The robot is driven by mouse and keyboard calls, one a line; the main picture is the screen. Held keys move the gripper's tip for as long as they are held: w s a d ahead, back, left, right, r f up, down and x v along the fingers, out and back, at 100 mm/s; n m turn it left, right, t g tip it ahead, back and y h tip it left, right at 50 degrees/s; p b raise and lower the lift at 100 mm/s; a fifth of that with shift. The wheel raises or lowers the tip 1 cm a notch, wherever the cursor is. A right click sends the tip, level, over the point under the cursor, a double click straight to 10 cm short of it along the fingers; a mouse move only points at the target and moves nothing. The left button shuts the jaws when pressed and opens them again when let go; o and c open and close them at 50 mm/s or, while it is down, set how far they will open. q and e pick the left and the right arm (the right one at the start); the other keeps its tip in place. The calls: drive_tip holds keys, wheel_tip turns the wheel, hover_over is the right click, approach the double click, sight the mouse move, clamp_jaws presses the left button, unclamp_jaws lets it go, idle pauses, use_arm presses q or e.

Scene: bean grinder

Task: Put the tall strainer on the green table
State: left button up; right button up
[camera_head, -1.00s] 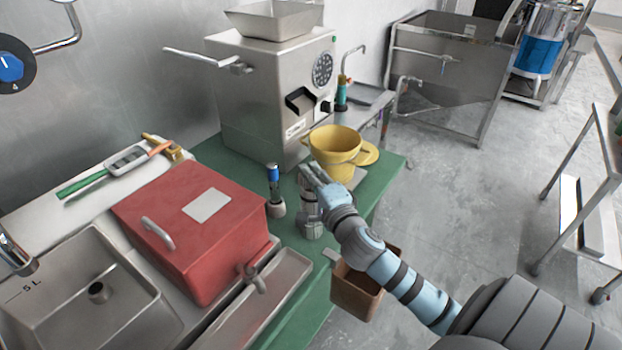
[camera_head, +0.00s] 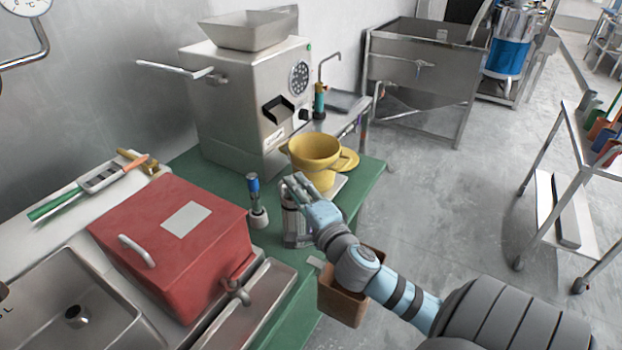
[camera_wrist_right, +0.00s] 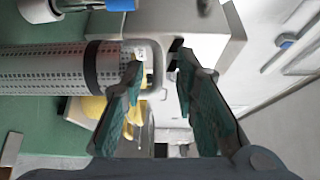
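The tall strainer (camera_head: 292,226) is a perforated metal cylinder standing near the front of the green table (camera_head: 215,183). In the right wrist view the strainer (camera_wrist_right: 45,68) shows its holes, a dark band and a pale loop, apparently its handle. My right gripper (camera_head: 299,186) is at the strainer's top and partly covers it. In the right wrist view the right gripper (camera_wrist_right: 158,68) has its fingers apart. The loop lies at or just beyond the gap between the fingertips; I cannot tell whether they touch it. My left gripper is not in view.
A yellow pot (camera_head: 314,153) stands just behind the gripper. A blue-topped tool (camera_head: 254,192) stands left of the strainer. A large metal grinder (camera_head: 235,110) fills the back. A red box (camera_head: 160,245) is at left, and a brown bin (camera_head: 340,303) hangs at the table's front edge.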

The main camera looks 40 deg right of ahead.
drive_tip(key=v, duration=0.9)
drive_tip(key=shift+b, duration=0.35)
